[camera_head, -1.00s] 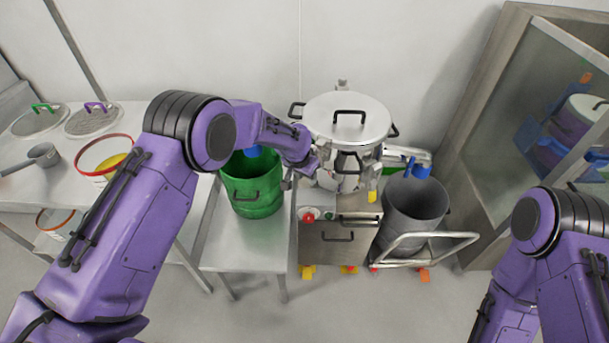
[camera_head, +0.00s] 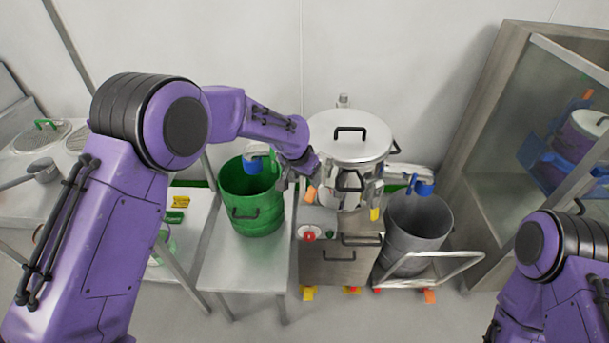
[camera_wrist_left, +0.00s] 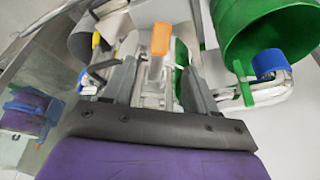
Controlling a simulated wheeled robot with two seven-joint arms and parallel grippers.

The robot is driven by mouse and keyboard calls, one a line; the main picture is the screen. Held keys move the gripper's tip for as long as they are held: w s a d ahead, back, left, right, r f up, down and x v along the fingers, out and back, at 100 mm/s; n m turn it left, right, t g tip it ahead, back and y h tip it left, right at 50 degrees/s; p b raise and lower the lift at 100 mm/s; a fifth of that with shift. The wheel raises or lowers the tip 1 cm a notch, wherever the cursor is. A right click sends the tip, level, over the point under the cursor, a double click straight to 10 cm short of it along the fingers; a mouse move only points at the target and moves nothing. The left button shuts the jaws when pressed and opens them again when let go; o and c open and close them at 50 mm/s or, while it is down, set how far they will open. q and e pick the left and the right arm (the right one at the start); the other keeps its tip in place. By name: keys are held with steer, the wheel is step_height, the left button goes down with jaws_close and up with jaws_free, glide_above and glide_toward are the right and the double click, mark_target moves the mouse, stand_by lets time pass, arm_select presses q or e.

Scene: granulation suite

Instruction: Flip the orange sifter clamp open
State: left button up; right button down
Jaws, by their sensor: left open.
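The steel sifter (camera_head: 349,135) stands in the middle of the head view, with a lidded round body. Its orange clamp (camera_head: 311,194) shows low on the sifter's left side, just beside my left gripper (camera_head: 298,178). In the left wrist view the orange clamp (camera_wrist_left: 160,40) stands up between the two fingers of my left gripper (camera_wrist_left: 160,75). The fingers are apart, with visible gaps to the clamp's sides, so it is not gripped. The clamp's lower part is metal. The fingertips are partly hidden in the head view. My right arm shows at lower right, but its gripper does not.
A green bin (camera_head: 252,200) stands close left of the sifter, with a blue-capped outlet (camera_head: 253,163) above it. A grey bin (camera_head: 415,235) stands on the right, under another blue-capped outlet. A red button (camera_head: 309,236) sits on the front. A steel cabinet (camera_head: 480,150) is at right.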

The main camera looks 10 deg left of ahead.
arm_select(q)
steer(key=v, duration=0.3)
steer(key=shift+d+r, duration=0.1)
steer(key=shift+r, duration=0.25)
